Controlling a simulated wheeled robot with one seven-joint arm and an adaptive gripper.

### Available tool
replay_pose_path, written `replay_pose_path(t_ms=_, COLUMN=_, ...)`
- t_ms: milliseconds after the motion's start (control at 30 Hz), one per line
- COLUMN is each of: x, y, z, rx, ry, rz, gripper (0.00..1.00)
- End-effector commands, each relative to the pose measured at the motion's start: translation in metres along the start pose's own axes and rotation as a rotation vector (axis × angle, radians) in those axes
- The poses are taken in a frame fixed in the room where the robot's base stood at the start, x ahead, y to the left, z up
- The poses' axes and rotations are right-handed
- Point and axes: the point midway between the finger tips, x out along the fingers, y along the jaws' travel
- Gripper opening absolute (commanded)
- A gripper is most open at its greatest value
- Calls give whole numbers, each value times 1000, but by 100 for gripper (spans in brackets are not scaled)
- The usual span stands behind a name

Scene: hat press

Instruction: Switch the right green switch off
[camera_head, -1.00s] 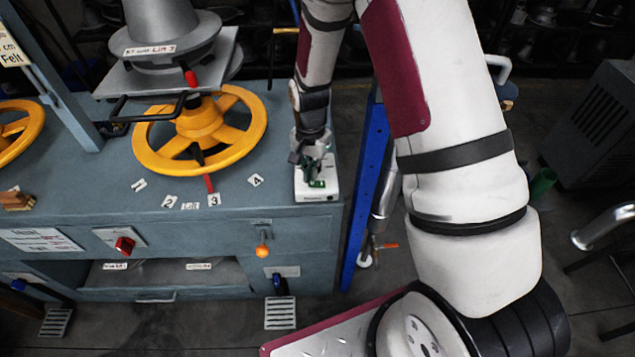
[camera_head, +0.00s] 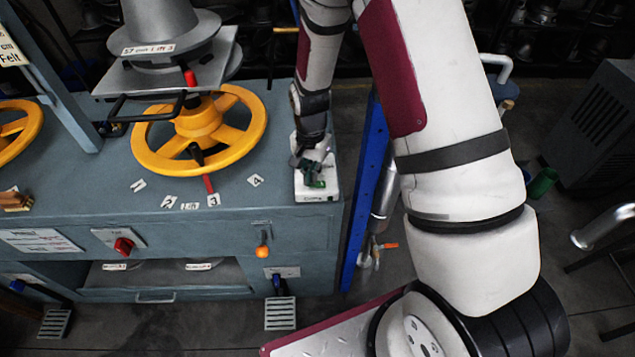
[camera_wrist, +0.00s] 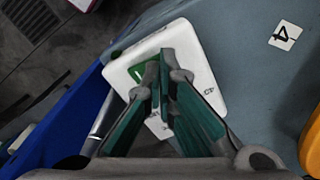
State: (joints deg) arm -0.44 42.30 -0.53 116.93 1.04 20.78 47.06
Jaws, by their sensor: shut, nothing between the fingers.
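A white switch box (camera_head: 318,193) sits on the right end of the blue-grey bench top. It also shows in the wrist view (camera_wrist: 203,68). A green switch (camera_head: 319,184) shows at the box's front, partly covered by my fingers. In the wrist view a green switch (camera_wrist: 137,60) shows just left of the fingertips. Any other switch is hidden behind the fingers. My gripper (camera_head: 308,173) is shut and empty, pointing down over the box. In the wrist view its tips (camera_wrist: 165,58) are close to the green switch; I cannot tell whether they touch it or whether it is on.
A large yellow handwheel (camera_head: 245,140) stands left of the box, with numbered labels (camera_head: 256,180) on the bench between. A blue upright panel (camera_head: 366,190) stands along the bench's right side. A red knob (camera_head: 124,245) and an orange-tipped lever (camera_head: 262,250) are on the bench front.

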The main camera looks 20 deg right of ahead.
Motion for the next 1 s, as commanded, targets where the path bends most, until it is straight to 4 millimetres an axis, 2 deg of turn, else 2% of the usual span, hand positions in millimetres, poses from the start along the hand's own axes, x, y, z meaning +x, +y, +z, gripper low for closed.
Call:
replay_pose_path(t_ms=800, x=11, y=0, z=0, rx=0, ry=0, rz=0, gripper=0)
replay_pose_path(t_ms=1000, x=3, y=0, z=0, rx=0, ry=1, rz=0, gripper=0)
